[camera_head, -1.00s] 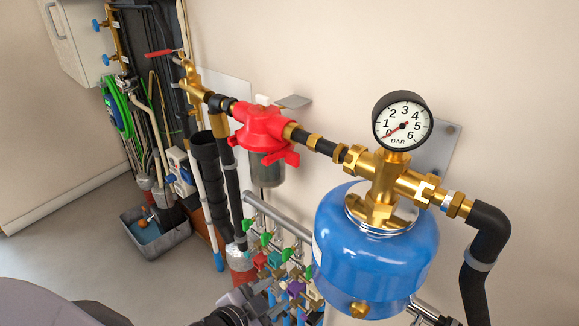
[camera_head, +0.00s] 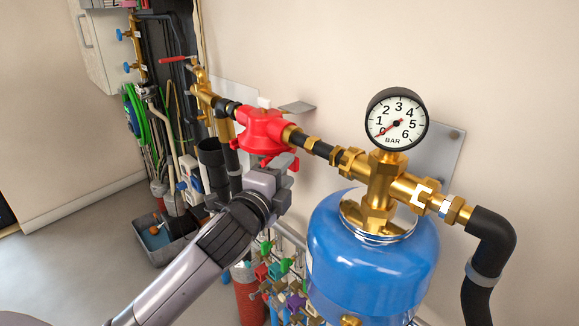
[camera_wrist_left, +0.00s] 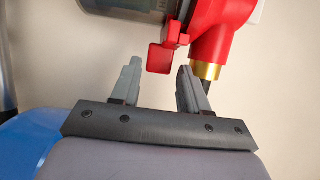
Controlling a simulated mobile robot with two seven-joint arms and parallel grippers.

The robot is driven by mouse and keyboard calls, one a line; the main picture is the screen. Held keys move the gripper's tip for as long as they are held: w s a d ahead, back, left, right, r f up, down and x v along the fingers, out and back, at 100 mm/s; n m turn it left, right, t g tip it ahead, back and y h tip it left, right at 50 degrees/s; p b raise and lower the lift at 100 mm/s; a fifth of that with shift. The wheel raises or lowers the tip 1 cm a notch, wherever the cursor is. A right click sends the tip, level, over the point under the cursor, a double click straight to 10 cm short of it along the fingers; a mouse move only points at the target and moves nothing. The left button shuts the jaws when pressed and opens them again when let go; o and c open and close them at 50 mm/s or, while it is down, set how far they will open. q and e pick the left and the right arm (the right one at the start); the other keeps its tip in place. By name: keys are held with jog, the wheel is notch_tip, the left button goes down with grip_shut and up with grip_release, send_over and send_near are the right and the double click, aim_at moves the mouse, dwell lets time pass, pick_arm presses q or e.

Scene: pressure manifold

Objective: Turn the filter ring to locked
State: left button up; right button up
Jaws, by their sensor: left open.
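The red filter head (camera_head: 265,128) sits in the pipe run on the wall, left of the gauge. The red ring (camera_head: 250,158) with its lugs is below it, mostly hidden by my left gripper (camera_head: 284,166). The left wrist view shows the red filter body (camera_wrist_left: 222,22), the grey bowl (camera_wrist_left: 135,8) and one square red lug (camera_wrist_left: 160,58). My left gripper (camera_wrist_left: 157,70) is open there. The lug appears in line with the gap between its fingertips; whether they touch it I cannot tell. The ring's lock position cannot be read. My right gripper is in neither view.
A blue pressure vessel (camera_head: 370,258) stands at the right, under brass fittings and a gauge (camera_head: 397,119) reading near 0. Coloured small valves (camera_head: 277,268) sit below my arm. A grey tub (camera_head: 172,250) is on the floor at left.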

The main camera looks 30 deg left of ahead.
pick_arm(q)
jog(key=shift+w, duration=1.45)
grip_shut()
jog(key=shift+s+a, duration=0.1)
jog(key=shift+a, duration=0.05)
